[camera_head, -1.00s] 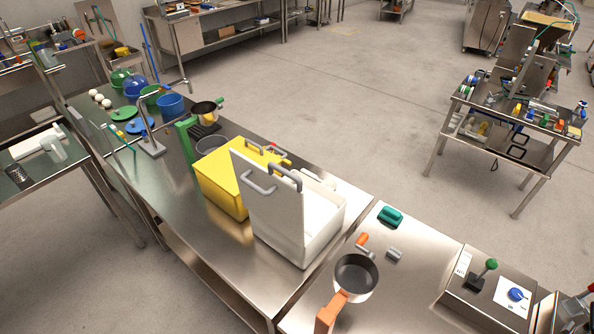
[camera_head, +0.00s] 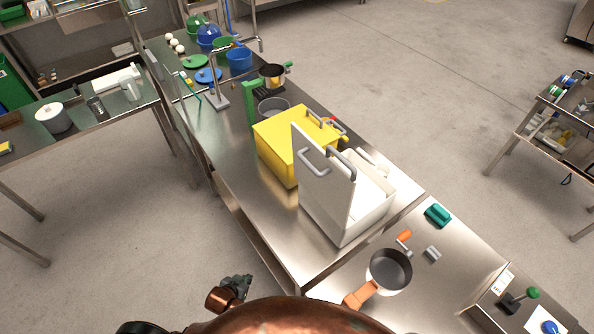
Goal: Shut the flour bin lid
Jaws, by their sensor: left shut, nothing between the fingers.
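The white flour bin (camera_head: 368,210) stands on the steel table, near its right end. Its lid (camera_head: 325,175) is up, standing steeply above the left side of the bin, with grey handles on it. The bin's inside shows pale behind the lid; much of it is hidden. My left gripper (camera_head: 238,284) is low in the picture, shut and empty, in front of the table and well apart from the bin and lid. My right gripper is not in view.
A yellow box (camera_head: 280,150) stands close beside the bin on its left. A pan (camera_head: 389,268) with an orange handle, a green item (camera_head: 437,215) and small tools lie on the counter to the right. The table's front strip (camera_head: 240,180) left of the bin is clear.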

